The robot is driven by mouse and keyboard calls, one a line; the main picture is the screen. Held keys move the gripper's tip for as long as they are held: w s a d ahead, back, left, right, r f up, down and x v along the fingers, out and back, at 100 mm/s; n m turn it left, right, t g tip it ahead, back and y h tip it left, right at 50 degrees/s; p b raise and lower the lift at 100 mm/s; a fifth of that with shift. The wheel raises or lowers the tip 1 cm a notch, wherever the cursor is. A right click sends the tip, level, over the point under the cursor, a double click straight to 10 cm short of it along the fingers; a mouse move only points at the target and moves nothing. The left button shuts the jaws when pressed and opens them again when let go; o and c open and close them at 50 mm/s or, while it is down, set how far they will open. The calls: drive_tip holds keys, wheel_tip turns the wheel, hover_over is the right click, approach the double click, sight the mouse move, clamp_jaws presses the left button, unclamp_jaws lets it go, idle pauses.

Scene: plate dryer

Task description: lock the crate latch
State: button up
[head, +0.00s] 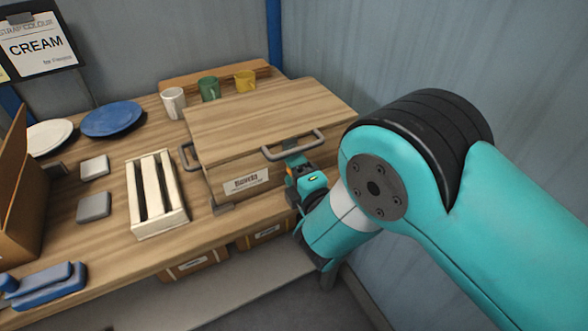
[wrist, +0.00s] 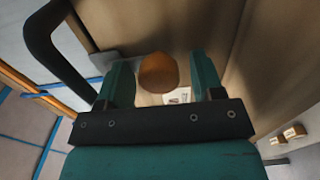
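The wooden crate (head: 226,165) stands on the table with its lid (head: 260,108) lying flat on top. It has a grey bar handle (head: 318,137) on its near right side, which shows dark at the left of the wrist view (wrist: 38,45). My gripper (head: 298,174) is at the crate's right side, just below this handle. In the wrist view a round orange-brown knob (wrist: 158,72), seemingly the latch's, is between my open fingers (wrist: 160,82). Narrow gaps seem to show beside it; contact is unclear. The latch's other parts are hidden or too small to tell.
A cream slatted box (head: 152,213) stands left of the crate. Plates (head: 112,119) and grey blocks (head: 93,207) lie farther left. A blue wall (head: 400,45) is close on the right.

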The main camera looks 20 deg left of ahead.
drive_tip(key=shift+s+d+f+b, duration=0.2)
drive_tip(key=shift+f+b, duration=0.1)
drive_tip(key=shift+b, duration=0.75)
drive_tip(key=b, duration=0.3)
drive_tip(key=shift+s+d+f, duration=0.15)
drive_tip(key=shift+s+d, duration=0.15)
drive_tip(key=shift+d, duration=0.1)
drive_tip(key=b+v, duration=1.5)
drive_tip(key=b, duration=0.6)
drive_tip(key=shift+s+d+r, duration=0.25)
drive_tip(key=shift+d+r, duration=0.05)
drive_tip(key=shift+r, duration=0.15)
drive_tip(key=shift+w+d, duration=0.1)
